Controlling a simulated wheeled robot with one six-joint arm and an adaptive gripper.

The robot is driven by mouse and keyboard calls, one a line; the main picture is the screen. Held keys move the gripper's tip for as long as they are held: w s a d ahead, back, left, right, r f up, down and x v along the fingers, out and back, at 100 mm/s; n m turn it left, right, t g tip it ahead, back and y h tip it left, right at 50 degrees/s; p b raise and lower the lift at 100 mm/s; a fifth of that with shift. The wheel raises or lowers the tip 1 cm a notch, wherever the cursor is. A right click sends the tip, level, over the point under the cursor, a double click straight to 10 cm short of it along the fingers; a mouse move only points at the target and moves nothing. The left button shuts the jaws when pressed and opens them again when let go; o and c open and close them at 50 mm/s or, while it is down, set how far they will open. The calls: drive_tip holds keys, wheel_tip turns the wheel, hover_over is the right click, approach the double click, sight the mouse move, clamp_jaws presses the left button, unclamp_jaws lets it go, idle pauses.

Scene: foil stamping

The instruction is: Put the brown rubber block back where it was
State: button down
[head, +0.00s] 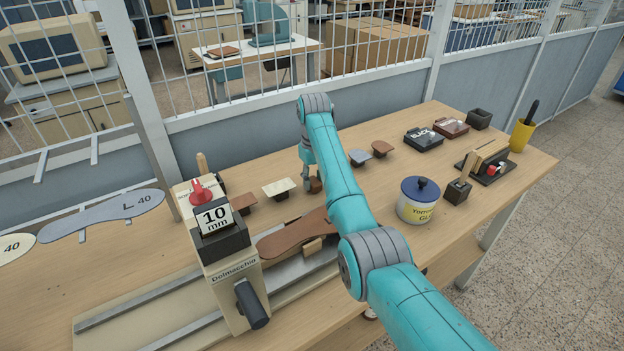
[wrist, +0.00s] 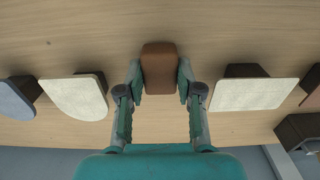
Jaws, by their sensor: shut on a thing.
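The brown rubber block (wrist: 160,68) is between the two fingers of my gripper (wrist: 160,88) in the wrist view, touched on both sides. In the head view the block (head: 315,185) shows low over the back of the table, partly hidden by my arm. I cannot tell whether it touches the tabletop. The gap holding my gripper lies in a row of small pieces on dark or brown feet. A cream rectangular piece (wrist: 253,94) is on one side, and a cream rounded piece (wrist: 75,97) is on the other. The rounded one is hidden behind my arm in the head view.
Further along the row are a grey piece (head: 360,157) and brown pieces (head: 382,149). The stamping machine (head: 222,255) with a brown sole (head: 295,233) stands front left. A blue-lidded pot (head: 418,201) is right of my arm. A mesh fence runs behind the table.

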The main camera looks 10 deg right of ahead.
sight(314, 181)
drive_tip(key=shift+f, duration=0.15)
drive_tip(key=c, duration=0.8)
unclamp_jaws()
drive_tip(key=shift+o, duration=0.2)
wheel_tip(314, 181, up, 12)
